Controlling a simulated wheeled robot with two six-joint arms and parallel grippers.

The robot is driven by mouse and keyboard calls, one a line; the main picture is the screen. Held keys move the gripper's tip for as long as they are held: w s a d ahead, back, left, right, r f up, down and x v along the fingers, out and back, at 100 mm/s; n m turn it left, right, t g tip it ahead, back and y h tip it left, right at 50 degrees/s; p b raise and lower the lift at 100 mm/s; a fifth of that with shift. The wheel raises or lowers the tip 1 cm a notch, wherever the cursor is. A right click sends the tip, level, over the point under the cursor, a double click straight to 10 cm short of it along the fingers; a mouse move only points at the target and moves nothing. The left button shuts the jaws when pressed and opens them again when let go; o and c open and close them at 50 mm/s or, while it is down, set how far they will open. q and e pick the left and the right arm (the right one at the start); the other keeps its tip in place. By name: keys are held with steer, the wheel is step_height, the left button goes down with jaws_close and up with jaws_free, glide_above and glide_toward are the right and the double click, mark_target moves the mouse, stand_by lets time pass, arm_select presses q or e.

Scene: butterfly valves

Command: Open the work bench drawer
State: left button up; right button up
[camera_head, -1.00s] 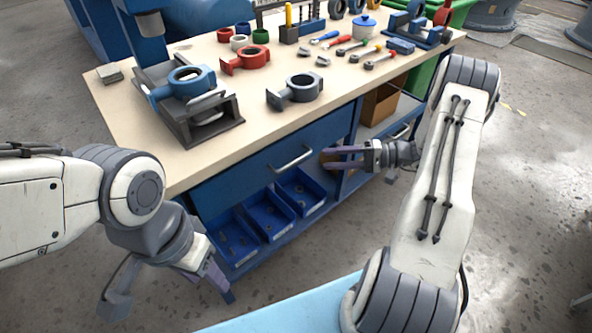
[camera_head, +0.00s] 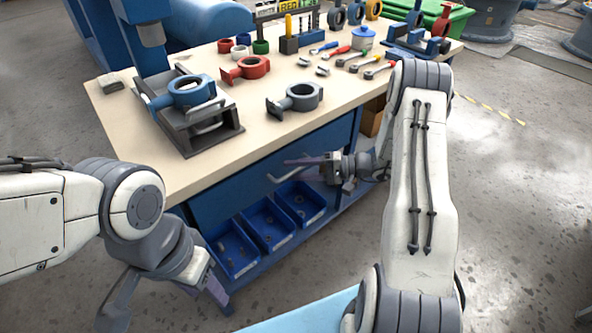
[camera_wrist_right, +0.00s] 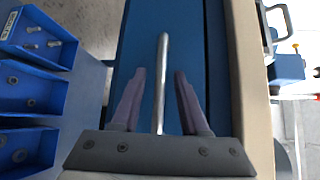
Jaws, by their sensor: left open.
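The work bench (camera_head: 190,165) has a wooden top and a blue drawer (camera_head: 232,192) below its front edge. The drawer's silver bar handle (camera_head: 280,178) is partly hidden by my right gripper (camera_head: 293,167) in the head view. In the right wrist view the handle (camera_wrist_right: 161,85) runs between the two purple fingers of that gripper (camera_wrist_right: 158,90). Gaps show on both sides of the bar, so the gripper is open around it. The drawer looks shut in its frame. My left gripper (camera_head: 165,300) is open and empty, low in front of the bench.
Blue bins (camera_head: 268,225) with small parts sit on the shelf under the drawer. The top carries a blue valve in a fixture (camera_head: 190,95), a red valve (camera_head: 245,69), a grey valve (camera_head: 298,97) and several tools. Open floor (camera_head: 520,220) lies to the right.

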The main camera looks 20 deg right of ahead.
jaws_close()
steer(key=shift+d, duration=0.1)
stand_by(1.2)
